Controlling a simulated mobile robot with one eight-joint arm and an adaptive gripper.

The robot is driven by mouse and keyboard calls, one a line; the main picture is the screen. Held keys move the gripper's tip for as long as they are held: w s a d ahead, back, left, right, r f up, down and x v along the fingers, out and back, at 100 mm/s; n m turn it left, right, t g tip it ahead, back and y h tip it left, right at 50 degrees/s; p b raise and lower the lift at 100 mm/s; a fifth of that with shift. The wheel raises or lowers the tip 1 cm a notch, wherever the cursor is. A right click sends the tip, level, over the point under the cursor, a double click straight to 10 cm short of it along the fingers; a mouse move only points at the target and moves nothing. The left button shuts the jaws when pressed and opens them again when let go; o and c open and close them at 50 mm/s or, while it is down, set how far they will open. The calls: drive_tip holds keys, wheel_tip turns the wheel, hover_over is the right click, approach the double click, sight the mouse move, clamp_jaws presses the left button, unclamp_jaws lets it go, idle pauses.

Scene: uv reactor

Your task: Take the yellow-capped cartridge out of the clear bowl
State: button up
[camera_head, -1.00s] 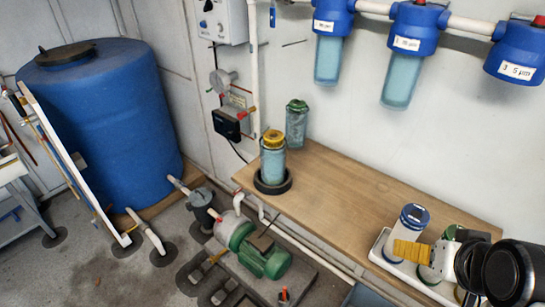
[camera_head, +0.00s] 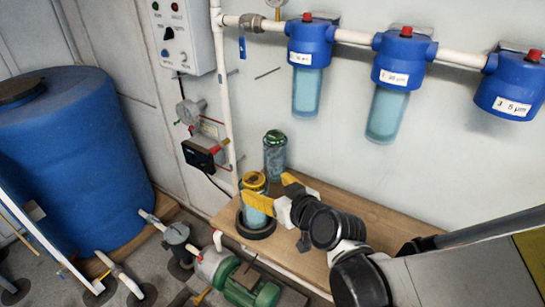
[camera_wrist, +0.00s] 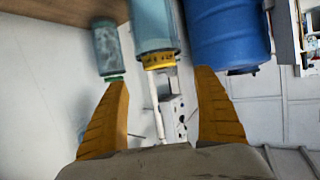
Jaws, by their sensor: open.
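The yellow-capped cartridge (camera_head: 254,181) stands upright in the clear bluish bowl (camera_head: 258,214), which sits in a black ring (camera_head: 257,232) on the wooden bench. Its yellow cap also shows between the fingers in the wrist view (camera_wrist: 158,61), beyond the fingertips, with the bowl (camera_wrist: 155,25) above it in that upside-down picture. My gripper (camera_head: 267,188) is open and empty, close to the cartridge at cap height.
A green-capped cartridge (camera_head: 274,154) stands just behind, near the wall; it shows near one finger in the wrist view (camera_wrist: 108,50). Blue filter housings (camera_head: 400,60) hang on the wall. A blue tank (camera_head: 70,150) stands left. My arm covers the bench's right part.

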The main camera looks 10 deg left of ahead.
sight(255, 179)
drive_tip(key=b+x, duration=0.3)
drive_tip(key=x, duration=0.4)
drive_tip(key=shift+w+a+f, duration=0.2)
drive_tip(key=shift+f, duration=0.15)
drive_tip(key=shift+r, duration=0.15)
drive_tip(key=c, duration=1.5)
